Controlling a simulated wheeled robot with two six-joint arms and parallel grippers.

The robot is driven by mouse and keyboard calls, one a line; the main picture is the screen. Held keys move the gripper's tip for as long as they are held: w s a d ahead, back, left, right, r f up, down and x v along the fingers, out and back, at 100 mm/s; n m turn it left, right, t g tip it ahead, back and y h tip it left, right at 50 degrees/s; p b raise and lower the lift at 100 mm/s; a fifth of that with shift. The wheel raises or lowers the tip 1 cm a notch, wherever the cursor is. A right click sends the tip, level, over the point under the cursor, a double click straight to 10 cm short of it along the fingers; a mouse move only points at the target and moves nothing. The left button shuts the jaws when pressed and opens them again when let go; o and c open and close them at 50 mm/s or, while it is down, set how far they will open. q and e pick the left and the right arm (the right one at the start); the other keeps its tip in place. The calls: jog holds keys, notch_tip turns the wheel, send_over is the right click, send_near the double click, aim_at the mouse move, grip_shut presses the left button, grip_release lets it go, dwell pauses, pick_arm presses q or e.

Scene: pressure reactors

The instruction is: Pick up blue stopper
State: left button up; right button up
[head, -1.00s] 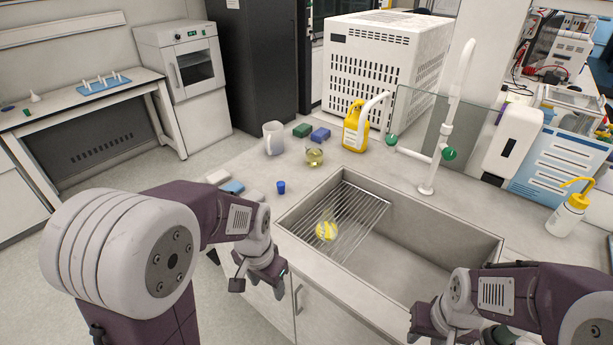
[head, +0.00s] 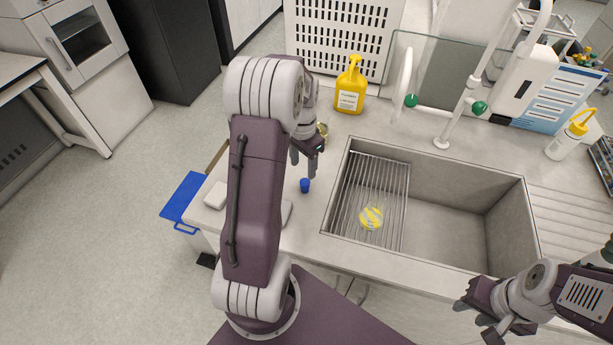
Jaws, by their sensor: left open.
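The blue stopper (head: 305,186) is a small blue piece on the counter, left of the sink. My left gripper (head: 303,171) hangs just above and behind it in the picture, jaws open and pointing down. I cannot tell how much height lies between the fingertips and the stopper. My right gripper (head: 482,322) is at the lower right, in front of the sink's front edge, apart from the stopper. Its jaw opening is not clear.
The sink (head: 455,225) holds a wire rack (head: 395,190) with a yellow-and-white ball (head: 371,218). A yellow bottle (head: 350,88) stands behind the stopper. Pale blocks (head: 216,195) lie at the counter's left, partly hidden by my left arm. A tap (head: 462,115) rises behind the sink.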

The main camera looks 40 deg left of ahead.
aim_at(305, 182)
pick_arm(q)
jog(key=shift+d+r, duration=0.1)
jog(key=shift+d, duration=0.25)
notch_tip(305, 182, down, 4)
jog(key=shift+s+r, duration=0.15)
jog(key=shift+r, duration=0.1)
jog(key=shift+a+f, duration=0.2)
jog(key=f, duration=0.4)
jog(key=shift+d+f, duration=0.25)
jog(key=shift+d, duration=0.1)
jog(key=shift+a+f, duration=0.15)
jog(key=shift+f, duration=0.15)
grip_shut()
